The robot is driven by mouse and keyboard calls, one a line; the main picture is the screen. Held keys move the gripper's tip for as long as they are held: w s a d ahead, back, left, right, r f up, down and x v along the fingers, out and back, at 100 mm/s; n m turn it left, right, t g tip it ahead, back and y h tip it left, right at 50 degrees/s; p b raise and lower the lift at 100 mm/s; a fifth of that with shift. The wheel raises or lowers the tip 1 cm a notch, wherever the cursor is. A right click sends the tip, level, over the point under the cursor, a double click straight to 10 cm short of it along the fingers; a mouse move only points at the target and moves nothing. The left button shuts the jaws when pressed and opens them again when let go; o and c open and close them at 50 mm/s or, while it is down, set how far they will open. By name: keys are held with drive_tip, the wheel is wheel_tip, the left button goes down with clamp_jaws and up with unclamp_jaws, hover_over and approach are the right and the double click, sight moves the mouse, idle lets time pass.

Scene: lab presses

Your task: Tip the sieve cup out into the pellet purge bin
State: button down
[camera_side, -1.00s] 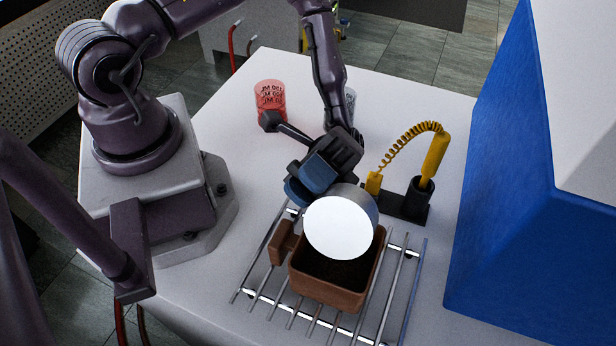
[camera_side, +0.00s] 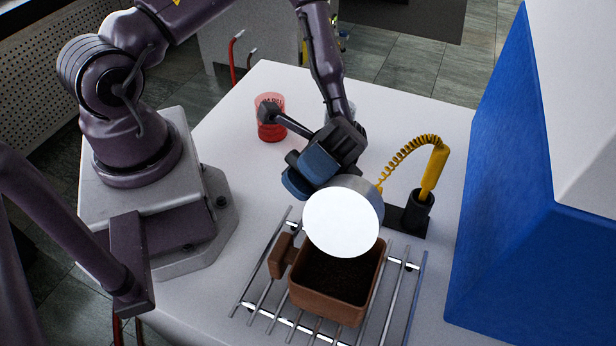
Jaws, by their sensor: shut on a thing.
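The sieve cup (camera_side: 342,222) is a short grey cylinder with a flat, bright white round face turned toward the camera. It is tilted on its side above the back part of the brown bin. My gripper (camera_side: 312,174), with blue-grey fingers, is shut on the cup at its upper left. The pellet purge bin (camera_side: 325,304) is a brown rectangular box with a block handle on its left. Its inside looks dark and grainy. The cup hides its back rim. I cannot tell whether anything is inside the cup or falling from it.
The bin sits on a metal bar rack (camera_side: 400,290). Behind right is a yellow tool (camera_side: 433,172) with a coiled cord in a black holder (camera_side: 416,207). A red see-through cup (camera_side: 271,118) stands farther back. A big blue block (camera_side: 530,230) is at right.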

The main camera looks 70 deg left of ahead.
drive_tip(key=t+y, duration=0.4)
drive_tip(key=shift+r, duration=0.3)
drive_tip(key=t+y, duration=0.4)
drive_tip(key=shift+r, duration=0.2)
drive_tip(key=t+y, duration=0.4)
drive_tip(key=shift+d+r+t+y, duration=0.1)
drive_tip(key=shift+r+t+y, duration=0.2)
drive_tip(key=shift+t+y, duration=0.1)
drive_tip(key=t+y, duration=0.3)
drive_tip(key=shift+r+t+y, duration=0.2)
drive_tip(key=shift+t+y, duration=0.2)
drive_tip(key=shift+a, duration=0.2)
